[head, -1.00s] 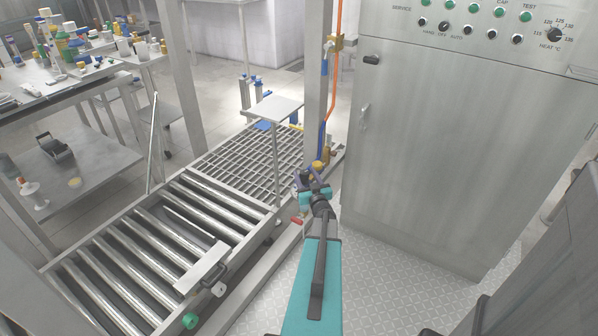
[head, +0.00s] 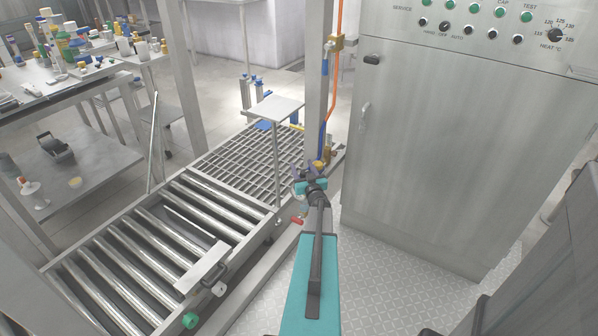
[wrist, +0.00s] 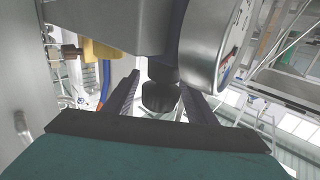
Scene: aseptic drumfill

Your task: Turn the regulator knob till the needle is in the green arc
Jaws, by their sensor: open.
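In the wrist view, the dark regulator knob (wrist: 158,97) hangs below the grey regulator body (wrist: 105,22). My gripper (wrist: 158,84) is open, with one finger on each side of the knob; gaps show, and I cannot tell whether either finger touches it. The round pressure gauge (wrist: 205,45) sits at the upper right, seen nearly edge-on. A red mark shows on its face, but the needle and green arc cannot be read. In the head view my gripper (head: 307,174) is beside the post foot; the knob and gauge are not distinguishable there.
A brass fitting (wrist: 98,50) is at the upper left of the wrist view. In the head view, the roller conveyor (head: 205,205) and a small raised plate (head: 276,107) are left of my gripper, and the steel cabinet (head: 440,150) is on the right.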

